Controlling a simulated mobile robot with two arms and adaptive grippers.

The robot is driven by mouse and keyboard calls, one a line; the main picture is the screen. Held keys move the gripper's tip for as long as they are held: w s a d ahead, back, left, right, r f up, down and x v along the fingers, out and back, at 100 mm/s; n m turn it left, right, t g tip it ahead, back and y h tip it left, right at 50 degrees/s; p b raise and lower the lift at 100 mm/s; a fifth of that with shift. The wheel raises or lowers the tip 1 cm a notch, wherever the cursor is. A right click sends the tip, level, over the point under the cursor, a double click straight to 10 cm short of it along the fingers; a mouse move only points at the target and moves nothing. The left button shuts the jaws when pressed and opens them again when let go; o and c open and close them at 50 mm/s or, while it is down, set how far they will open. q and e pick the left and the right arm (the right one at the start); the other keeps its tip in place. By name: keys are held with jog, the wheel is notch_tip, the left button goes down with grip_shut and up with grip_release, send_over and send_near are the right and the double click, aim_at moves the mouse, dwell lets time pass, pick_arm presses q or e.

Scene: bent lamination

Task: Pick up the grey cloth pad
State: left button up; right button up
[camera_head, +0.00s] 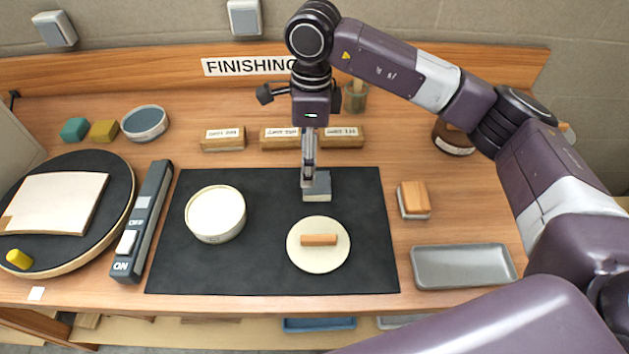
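The grey cloth pad (319,185) is a small block with a grey top and a paler front side. It lies on the upper middle of the black mat (260,275). My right gripper (308,178) points down from above, with its fingers over the left part of the pad and hiding some of it. The fingers are seen nearly edge-on and overlap, so I cannot tell whether they are open or shut, or whether they touch the pad. My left gripper is not in view.
A white bowl (216,213) and a round pale disc (318,258) bearing a small orange-brown block (319,239) are on the mat. Labelled wooden blocks (282,140) stand behind the gripper. A wood-topped brush or block (414,198) and a grey tray (463,267) are to the right.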

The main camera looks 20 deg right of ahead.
aim_at(315, 181)
jog(key=shift+w+d+h, duration=0.2)
jog(key=shift+d+h, duration=0.1)
jog(key=shift+d, duration=0.45)
jog(key=shift+d+f, duration=0.2)
jog(key=f+p, duration=0.1)
jog(key=f, duration=0.1)
jog(key=f+p, duration=0.1)
jog(key=f, duration=0.1)
jog(key=s+f+p, duration=0.1)
jog(key=f, duration=0.1)
jog(key=shift+a, duration=0.15)
jog(key=shift+f, duration=0.45)
jog(key=shift+c, duration=0.3)
jog(key=c, duration=1.1)
jog(key=shift+w, duration=0.1)
jog(key=shift+c, duration=0.2)
jog(key=shift+r, duration=0.15)
